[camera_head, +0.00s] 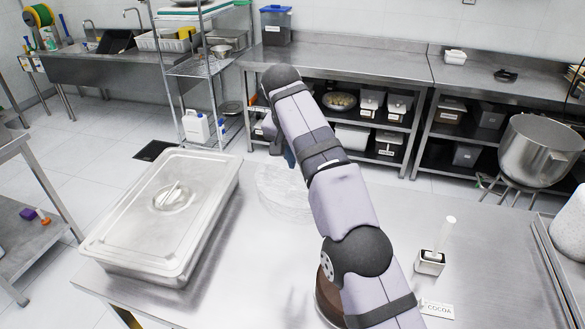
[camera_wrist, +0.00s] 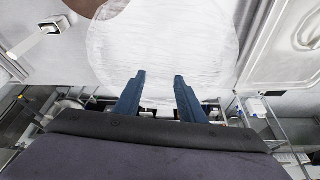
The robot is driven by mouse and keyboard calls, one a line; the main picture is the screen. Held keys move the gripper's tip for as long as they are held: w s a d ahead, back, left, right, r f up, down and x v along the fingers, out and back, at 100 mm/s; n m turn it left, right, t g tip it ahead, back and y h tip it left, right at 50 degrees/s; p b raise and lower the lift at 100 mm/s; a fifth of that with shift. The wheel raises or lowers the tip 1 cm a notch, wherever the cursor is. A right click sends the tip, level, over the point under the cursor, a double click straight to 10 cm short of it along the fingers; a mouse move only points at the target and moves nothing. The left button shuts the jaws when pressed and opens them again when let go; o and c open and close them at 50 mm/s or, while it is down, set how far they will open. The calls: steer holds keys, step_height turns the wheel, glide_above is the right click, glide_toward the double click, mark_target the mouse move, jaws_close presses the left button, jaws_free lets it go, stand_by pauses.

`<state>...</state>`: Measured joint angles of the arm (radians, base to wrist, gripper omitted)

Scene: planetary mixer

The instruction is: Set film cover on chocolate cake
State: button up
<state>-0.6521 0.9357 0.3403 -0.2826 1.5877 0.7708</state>
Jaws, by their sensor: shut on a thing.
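The film cover (camera_head: 285,192) is a thin, clear, round sheet over the metal table, left of my arm in the head view. In the wrist view the film cover (camera_wrist: 165,45) is a large whitish wrinkled disc. My gripper (camera_wrist: 160,78) is shut on its near edge, with the two blue fingers spaced apart. In the head view one blue finger (camera_head: 290,157) shows beside my arm. The chocolate cake (camera_head: 325,298) is brown and mostly hidden behind my arm. Its brown edge (camera_wrist: 98,7) shows at the top of the wrist view, partly covered by the film.
A lidded steel pan (camera_head: 160,215) stands left on the table. A small holder with a white handle (camera_head: 430,262) and a cocoa label (camera_head: 437,309) stand right of my arm. A steel bowl (camera_head: 535,150) is at the far right. Table between arm and holder is clear.

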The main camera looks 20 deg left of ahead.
steer(key=shift+d+r, duration=0.7)
steer(key=shift+d, duration=0.3)
steer(key=shift+m+h, duration=0.3)
steer(key=shift+m, duration=0.3)
steer(key=d, duration=0.2)
steer(key=s+d+r, duration=0.1)
steer(key=d, duration=0.1)
steer(key=d+r, duration=0.1)
steer(key=d, duration=0.1)
steer(key=shift+s+d+p, duration=0.15)
steer(key=shift+s+p, duration=0.15)
steer(key=shift+p, duration=0.1)
steer(key=s+d+f+m, duration=0.2)
steer(key=s+d+f, duration=0.8)
steer(key=f, duration=0.3)
steer(key=shift+h, duration=0.4)
steer(key=shift+d, duration=0.1)
steer(key=shift+f, duration=0.1)
